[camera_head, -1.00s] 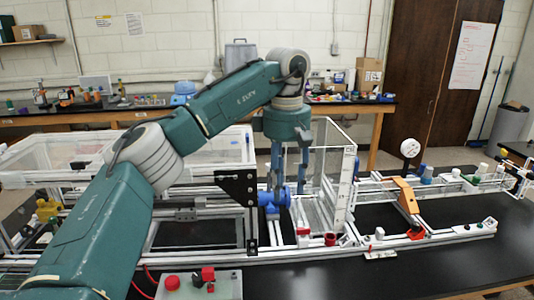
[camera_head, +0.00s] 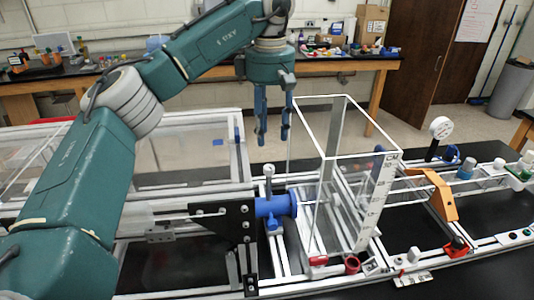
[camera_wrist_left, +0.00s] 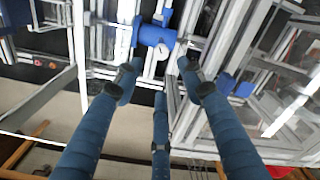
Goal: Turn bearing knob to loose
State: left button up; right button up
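The blue bearing (camera_head: 277,207) is a short cylinder beside a black perforated plate. A small grey knob on a stem (camera_head: 269,172) stands up from it. I cannot read whether the knob is at loose. My left gripper (camera_head: 272,138) points down above and apart from the bearing, with its blue fingers spread and nothing between them. In the left wrist view the bearing (camera_wrist_left: 153,36), with a pale round knob end (camera_wrist_left: 163,51), lies beyond the open fingertips (camera_wrist_left: 158,82). My right gripper is not in view.
A clear-walled box (camera_head: 345,150) with a scale stands close to the right of the gripper. The black plate (camera_head: 228,214) and aluminium rails surround the bearing. An orange bracket (camera_head: 440,196) and a white dial (camera_head: 440,127) are farther right. Open air lies above the bearing.

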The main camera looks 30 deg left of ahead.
pick_arm(q)
jog(key=p, duration=0.1)
send_over(269, 167)
jog(key=f, duration=0.4)
jog(key=shift+s+f, duration=0.2)
jog(key=f, duration=0.1)
jog(key=f+p, duration=0.1)
jog(key=f, duration=0.3)
jog(key=shift+w+p, duration=0.25)
jog(key=shift+p, duration=0.15)
jog(key=shift+f, duration=0.35)
jog(key=shift+c, duration=1)
grip_shut()
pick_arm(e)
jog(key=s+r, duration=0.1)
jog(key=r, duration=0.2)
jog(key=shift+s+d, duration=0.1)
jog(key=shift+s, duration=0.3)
